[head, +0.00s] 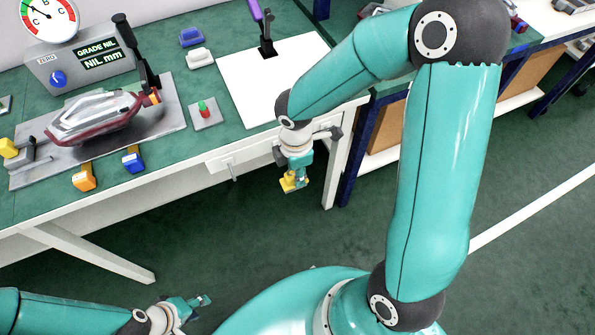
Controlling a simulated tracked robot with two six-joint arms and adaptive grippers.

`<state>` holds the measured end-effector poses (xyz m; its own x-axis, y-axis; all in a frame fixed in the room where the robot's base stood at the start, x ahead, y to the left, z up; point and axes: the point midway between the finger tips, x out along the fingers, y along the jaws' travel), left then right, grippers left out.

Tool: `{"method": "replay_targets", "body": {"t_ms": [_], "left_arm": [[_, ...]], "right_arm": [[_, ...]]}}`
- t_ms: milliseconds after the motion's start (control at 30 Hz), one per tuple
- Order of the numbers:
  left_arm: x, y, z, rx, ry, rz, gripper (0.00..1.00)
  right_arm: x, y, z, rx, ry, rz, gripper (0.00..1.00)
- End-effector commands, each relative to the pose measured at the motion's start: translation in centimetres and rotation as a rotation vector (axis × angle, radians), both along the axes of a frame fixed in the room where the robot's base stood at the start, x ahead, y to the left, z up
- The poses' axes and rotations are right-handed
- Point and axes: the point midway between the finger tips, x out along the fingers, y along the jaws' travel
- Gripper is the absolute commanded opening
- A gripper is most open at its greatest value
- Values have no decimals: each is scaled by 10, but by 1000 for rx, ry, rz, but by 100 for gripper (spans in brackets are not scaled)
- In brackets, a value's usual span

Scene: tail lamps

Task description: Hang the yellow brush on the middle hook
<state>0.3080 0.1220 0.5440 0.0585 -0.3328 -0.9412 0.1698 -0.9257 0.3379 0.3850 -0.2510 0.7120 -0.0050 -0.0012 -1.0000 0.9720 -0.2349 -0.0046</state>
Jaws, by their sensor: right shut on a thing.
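My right gripper (297,179) is shut on a small yellow object, the yellow brush (289,183). It holds it in the air just off the front edge of the workbench, near the bench's right corner. The gripper's fingers hide part of the brush. My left gripper (203,301) is low at the bottom of the view, over the floor and away from the bench. It is too small to tell whether its fingers are apart. I cannot make out the middle hook clearly.
The green-topped bench (195,145) carries a lamp in a fixture (100,115), a gauge box (80,65), a red-and-green button (204,109) and a white sheet (250,95). The floor in front is clear.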

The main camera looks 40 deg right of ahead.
Motion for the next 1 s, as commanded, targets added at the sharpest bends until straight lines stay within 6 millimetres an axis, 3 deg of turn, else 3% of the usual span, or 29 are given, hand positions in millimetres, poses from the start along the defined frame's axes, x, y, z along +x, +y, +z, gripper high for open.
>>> {"method": "replay_targets", "body": {"t_ms": [33, 633, 1000], "left_arm": [[0, 0, 1, 0, 0, 0, 40], [0, 0, 3, 0, 0, 0, 40], [0, 0, -1, 0, 0, 0, 40]], "right_arm": [[13, 3, 5, 8, -41, 5, 0], [17, 4, 9, 11, -50, 4, 0], [9, 6, 8, 11, -50, 5, 0]]}}
